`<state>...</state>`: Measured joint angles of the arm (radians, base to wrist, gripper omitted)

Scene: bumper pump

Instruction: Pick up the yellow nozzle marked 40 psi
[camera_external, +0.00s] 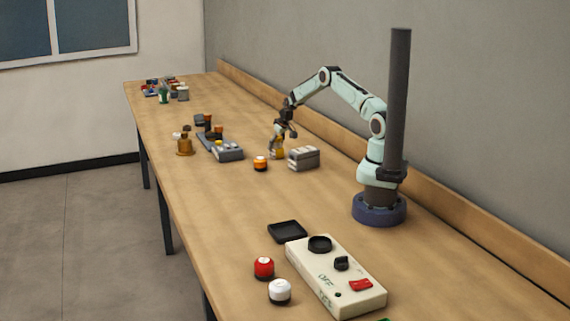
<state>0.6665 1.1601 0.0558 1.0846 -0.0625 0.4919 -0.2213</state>
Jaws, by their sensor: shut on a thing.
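My gripper (277,147) is low over the middle of the bench, shut on a small yellow piece (279,154). The piece looks like a yellow nozzle, but no marking can be read at this size. It is partly hidden by the fingers, and I cannot tell whether it still touches the bench.
A grey block (304,158) stands close right of my gripper. A grey unit (221,148) and a brass piece (184,146) are to the left. Nearer are a black tray (287,231), cream panel (331,281), red knob (264,267) and white knob (280,291). Bench between is clear.

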